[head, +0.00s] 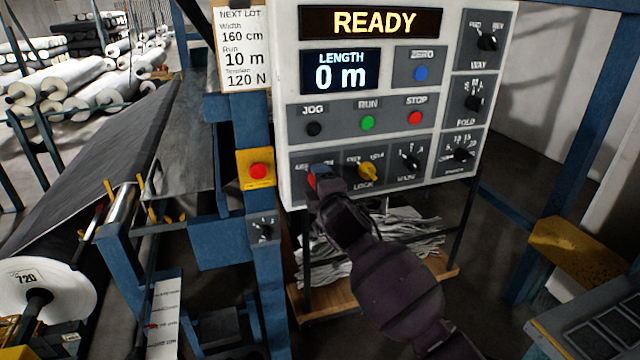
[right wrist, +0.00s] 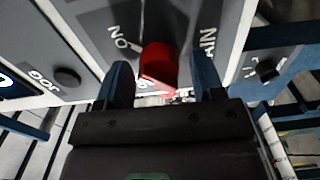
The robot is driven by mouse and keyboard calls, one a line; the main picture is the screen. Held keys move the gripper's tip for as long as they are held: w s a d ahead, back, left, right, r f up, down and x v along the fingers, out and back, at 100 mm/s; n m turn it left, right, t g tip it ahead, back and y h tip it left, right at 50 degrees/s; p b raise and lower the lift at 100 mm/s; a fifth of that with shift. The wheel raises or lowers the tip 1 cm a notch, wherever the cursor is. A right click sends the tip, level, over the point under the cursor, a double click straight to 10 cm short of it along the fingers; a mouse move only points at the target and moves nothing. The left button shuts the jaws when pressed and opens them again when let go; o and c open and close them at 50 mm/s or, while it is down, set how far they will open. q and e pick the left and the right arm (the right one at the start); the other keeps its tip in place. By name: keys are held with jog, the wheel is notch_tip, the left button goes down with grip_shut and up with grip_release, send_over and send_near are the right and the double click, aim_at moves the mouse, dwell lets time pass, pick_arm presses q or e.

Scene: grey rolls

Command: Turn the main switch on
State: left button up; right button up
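The main switch is a red knob on the lower left of the white control panel (head: 292,130). In the right wrist view the red knob (right wrist: 159,62) sits between my two blue fingertips, with lettering reading ON beside it. Narrow gaps show on both sides of the knob, so my right gripper (right wrist: 163,82) is open around it, not clamped. In the head view my right gripper (head: 315,183) covers most of the switch, and only a little red shows. Which way the knob points is hard to tell. My left gripper is not in view.
The display (head: 372,23) reads READY and the length display (head: 340,71) reads 0 m. A yellow LOCK knob (head: 368,172) is close right of my gripper. A red button on a yellow box (head: 258,170) is at left. A wooden shelf (head: 375,292) stands below.

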dwell(0.3)
jog(key=b+v, duration=0.1)
jog(key=v, duration=0.9)
jog(key=shift+s+d, duration=0.1)
jog(key=shift+s, duration=0.3)
jog(key=shift+r, duration=0.1)
